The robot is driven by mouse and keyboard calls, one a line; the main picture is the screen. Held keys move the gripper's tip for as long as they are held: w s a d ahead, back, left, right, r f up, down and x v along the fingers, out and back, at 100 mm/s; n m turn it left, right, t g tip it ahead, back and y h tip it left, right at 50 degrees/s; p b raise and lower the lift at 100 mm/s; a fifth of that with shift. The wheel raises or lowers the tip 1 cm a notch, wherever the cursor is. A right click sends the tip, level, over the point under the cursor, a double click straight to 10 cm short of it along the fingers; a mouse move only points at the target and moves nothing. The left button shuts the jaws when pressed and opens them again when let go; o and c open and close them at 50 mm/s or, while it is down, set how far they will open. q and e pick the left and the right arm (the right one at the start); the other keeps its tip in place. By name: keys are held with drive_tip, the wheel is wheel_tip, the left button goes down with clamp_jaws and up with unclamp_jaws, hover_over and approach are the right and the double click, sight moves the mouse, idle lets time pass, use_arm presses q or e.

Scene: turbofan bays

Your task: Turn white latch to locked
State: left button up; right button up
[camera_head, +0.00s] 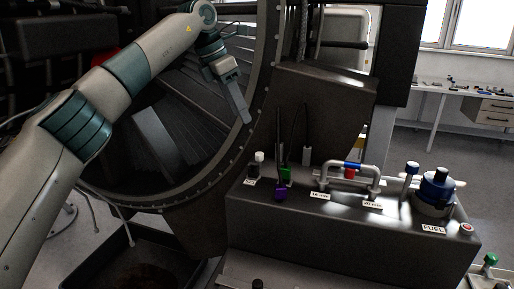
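A small white-topped dark piece (258,160), which may be the white latch, stands at the left end of the dark console (340,225), with a small label by its foot. Its lock position cannot be read at this size. My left arm reaches in from the left, and its gripper (240,110) hangs in front of the round turbofan opening (170,140), pointing down. It is above and a little left of the white-topped piece, apart from it. Its fingers overlap in this view, so their gap does not show. Nothing is seen in them. My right gripper is out of view.
A workbench (460,92) stands far right.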

sight(259, 153)
use_arm(q)
drive_tip(key=p+x, duration=0.4)
drive_tip(key=x, duration=0.8)
drive_tip(key=shift+w+d+f+p, duration=0.1)
drive_tip(key=shift+d+f+p, duration=0.05)
drive_tip(key=shift+f+p, duration=0.15)
drive_tip(key=shift+w+d+f, duration=0.1)
drive_tip(key=shift+d+f, duration=0.1)
drive_tip(key=shift+f, duration=0.5)
drive_tip(key=c, duration=0.9)
clamp_jaws()
